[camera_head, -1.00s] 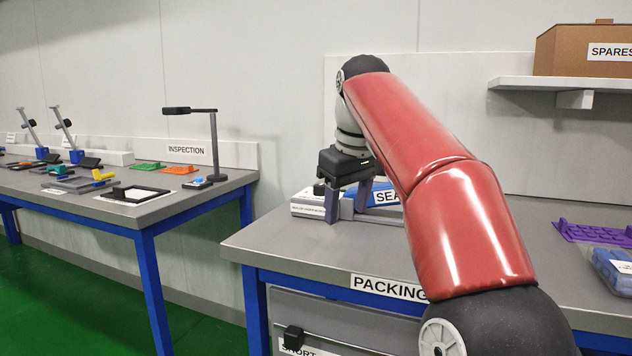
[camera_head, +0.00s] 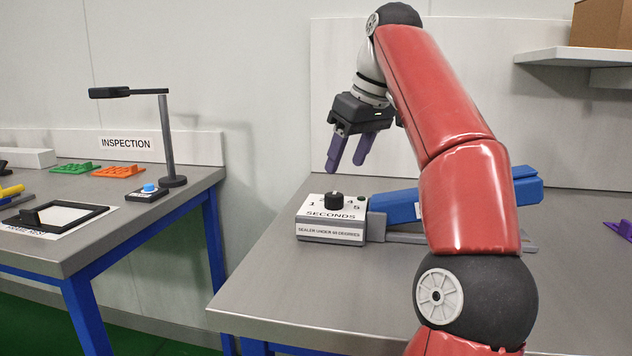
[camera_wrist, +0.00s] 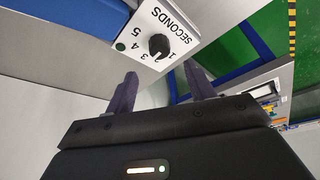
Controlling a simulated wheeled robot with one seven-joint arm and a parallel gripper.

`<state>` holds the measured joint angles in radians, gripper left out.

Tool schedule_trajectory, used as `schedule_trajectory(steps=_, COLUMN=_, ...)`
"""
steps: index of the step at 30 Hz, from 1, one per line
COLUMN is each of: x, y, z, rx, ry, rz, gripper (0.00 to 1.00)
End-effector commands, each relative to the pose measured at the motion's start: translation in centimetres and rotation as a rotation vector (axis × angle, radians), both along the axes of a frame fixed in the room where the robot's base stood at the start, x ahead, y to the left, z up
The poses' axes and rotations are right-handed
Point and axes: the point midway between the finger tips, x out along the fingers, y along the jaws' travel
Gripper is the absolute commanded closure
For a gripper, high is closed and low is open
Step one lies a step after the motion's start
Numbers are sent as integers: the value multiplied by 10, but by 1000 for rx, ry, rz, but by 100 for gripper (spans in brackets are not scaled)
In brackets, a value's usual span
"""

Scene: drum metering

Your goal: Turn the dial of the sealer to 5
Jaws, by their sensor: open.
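The sealer's white dial panel (camera_head: 341,228) stands at the left end of the blue sealer (camera_head: 400,204) on the bench. Its black round dial (camera_head: 333,200) sits on top among printed numbers, over the word SECONDS. In the wrist view, the dial (camera_wrist: 159,46) shows with the numbers 1, 3, 4 and 5 around it. A light mark on it seems to point between 1 and 3, but it is too small to be sure. My gripper (camera_head: 345,167) is open and empty, above the dial and apart from it. Its two purple fingers also show in the wrist view (camera_wrist: 160,77).
The inspection table (camera_head: 140,205) stands at the left across a gap, with a lamp post (camera_head: 168,140) and a blue button box (camera_head: 148,191). A wall shelf (camera_head: 560,56) is at the upper right. The grey bench (camera_head: 300,290) is clear in front of the sealer.

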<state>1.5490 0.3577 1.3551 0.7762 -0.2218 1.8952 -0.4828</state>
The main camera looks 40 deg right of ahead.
Motion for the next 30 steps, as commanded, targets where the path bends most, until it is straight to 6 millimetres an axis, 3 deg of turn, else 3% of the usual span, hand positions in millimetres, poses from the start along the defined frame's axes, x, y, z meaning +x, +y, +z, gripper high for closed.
schedule_trajectory(steps=12, x=22, y=2, z=-59, rx=1, ry=2, rz=-1, gripper=46)
schedule_trajectory(steps=25, x=28, y=3, z=-69, rx=0, ry=-1, rz=0, gripper=46)
schedule_trajectory(steps=30, x=28, y=3, z=-69, rx=0, ry=-1, rz=-1, gripper=66)
